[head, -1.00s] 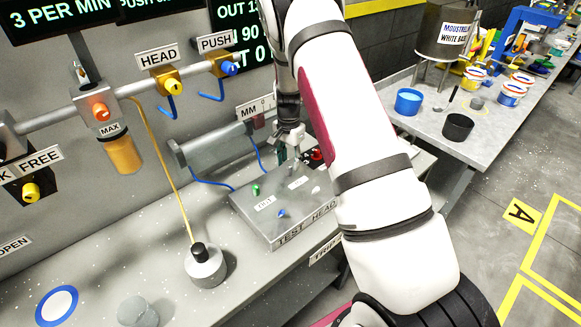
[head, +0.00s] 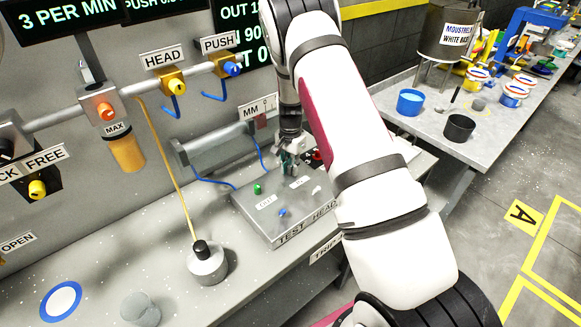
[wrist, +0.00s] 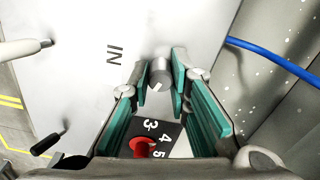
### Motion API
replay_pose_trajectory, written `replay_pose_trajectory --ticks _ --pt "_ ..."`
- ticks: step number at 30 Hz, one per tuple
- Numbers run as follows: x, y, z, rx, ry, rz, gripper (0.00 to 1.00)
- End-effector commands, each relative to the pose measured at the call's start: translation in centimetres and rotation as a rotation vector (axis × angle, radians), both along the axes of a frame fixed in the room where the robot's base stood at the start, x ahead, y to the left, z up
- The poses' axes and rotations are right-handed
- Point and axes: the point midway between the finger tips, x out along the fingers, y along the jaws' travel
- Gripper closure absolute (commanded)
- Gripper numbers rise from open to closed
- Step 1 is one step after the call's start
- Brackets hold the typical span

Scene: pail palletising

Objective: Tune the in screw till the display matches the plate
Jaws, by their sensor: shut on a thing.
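The grey test head box (head: 262,222) lies on the bench, marked TEST HEAD on its front. My gripper (head: 290,168) is down at its top, by the IN label (head: 299,183). In the wrist view the IN label (wrist: 113,62) is beside the round grey in screw (wrist: 161,74), which has a pale mark on its end. My gripper's teal pads (wrist: 163,78) are shut on the screw from both sides. The dark display (head: 247,38) on the wall is partly hidden by my arm; its figures are cut off. I cannot tell which plate is meant.
A green knob (head: 258,189) and a blue knob (head: 282,212) stand on the box. A red knob with a numbered dial (wrist: 142,146) is close to my gripper. A blue hose (wrist: 272,58) runs beside the box.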

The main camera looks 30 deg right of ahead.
Motion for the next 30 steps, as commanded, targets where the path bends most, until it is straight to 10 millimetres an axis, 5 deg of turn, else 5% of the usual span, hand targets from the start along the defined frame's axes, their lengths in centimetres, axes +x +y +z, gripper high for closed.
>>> replay_pose_trajectory --ticks 30 --pt "0.15 0.06 -0.02 0.0 -0.002 0.553 1.0"
